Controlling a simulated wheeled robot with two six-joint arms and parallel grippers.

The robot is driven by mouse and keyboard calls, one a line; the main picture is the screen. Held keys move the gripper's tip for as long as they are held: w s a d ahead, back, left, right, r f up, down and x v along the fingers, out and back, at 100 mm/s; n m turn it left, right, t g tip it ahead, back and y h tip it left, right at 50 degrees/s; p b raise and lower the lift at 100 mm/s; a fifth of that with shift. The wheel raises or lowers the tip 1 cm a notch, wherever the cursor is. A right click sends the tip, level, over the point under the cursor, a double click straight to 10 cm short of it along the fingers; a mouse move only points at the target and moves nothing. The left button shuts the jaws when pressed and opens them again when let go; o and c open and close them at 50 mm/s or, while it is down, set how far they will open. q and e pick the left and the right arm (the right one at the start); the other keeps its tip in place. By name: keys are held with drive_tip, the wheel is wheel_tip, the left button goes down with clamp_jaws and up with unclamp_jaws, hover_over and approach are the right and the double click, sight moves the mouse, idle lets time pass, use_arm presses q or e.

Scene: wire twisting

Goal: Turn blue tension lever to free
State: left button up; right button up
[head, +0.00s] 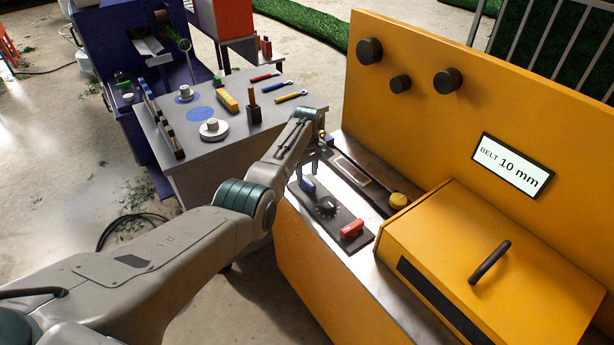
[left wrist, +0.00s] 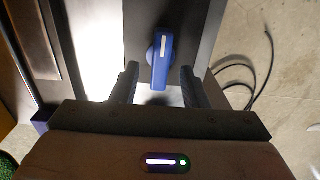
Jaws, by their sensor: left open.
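The blue tension lever (head: 308,186) sits at the far end of a dark control panel on the yellow machine. In the left wrist view the blue lever (left wrist: 161,61) has a white stripe and lies just beyond and between my fingertips, lengthwise with the fingers. My left gripper (head: 313,165) is above the lever's end of the panel, and its fingers (left wrist: 160,80) are open on either side of the lever's near end. I cannot tell whether they touch it. My right gripper is in neither view.
A yellow hood (head: 480,270) with a black handle stands to the right. A display (head: 512,165) reads "BELT 10 mm". A grey table (head: 230,150) with tools stands behind left.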

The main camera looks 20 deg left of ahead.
sight(307, 180)
use_arm(q)
wheel_tip(307, 180, up, 8)
drive_tip(key=b, duration=0.1)
drive_tip(key=shift+r, duration=0.15)
drive_tip(key=shift+s, duration=0.1)
idle(0.4)
